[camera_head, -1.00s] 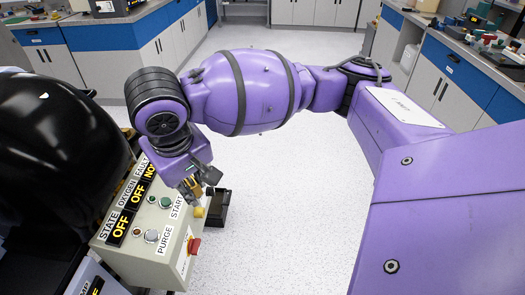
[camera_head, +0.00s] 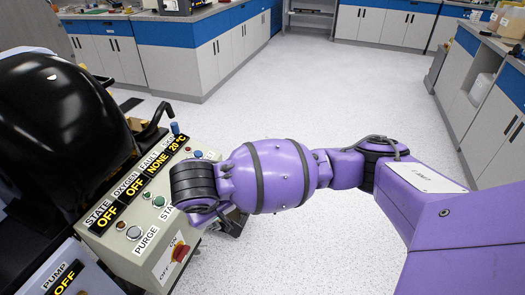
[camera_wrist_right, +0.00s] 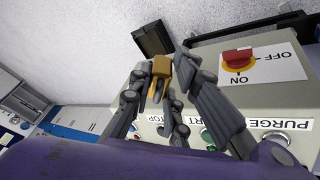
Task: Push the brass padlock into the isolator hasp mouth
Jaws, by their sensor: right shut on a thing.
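The brass padlock (camera_wrist_right: 161,67) is between the fingertips of my right gripper (camera_wrist_right: 160,72) in the right wrist view. The gripper is shut on it, and its shackle points toward the bottom of that picture. The isolator switch (camera_wrist_right: 238,57), a red handle on a yellow disc marked OFF and ON, is to the right of the padlock and apart from it. It also shows on the console's side face in the head view (camera_head: 180,252). I cannot make out the hasp mouth. My left gripper is not in view.
The beige console (camera_head: 135,243) carries labelled buttons and displays. A black chamber (camera_head: 60,130) stands at its left. A dark open box (camera_wrist_right: 152,38) lies beyond the padlock in the wrist view. Open floor (camera_head: 300,90) extends behind my arm.

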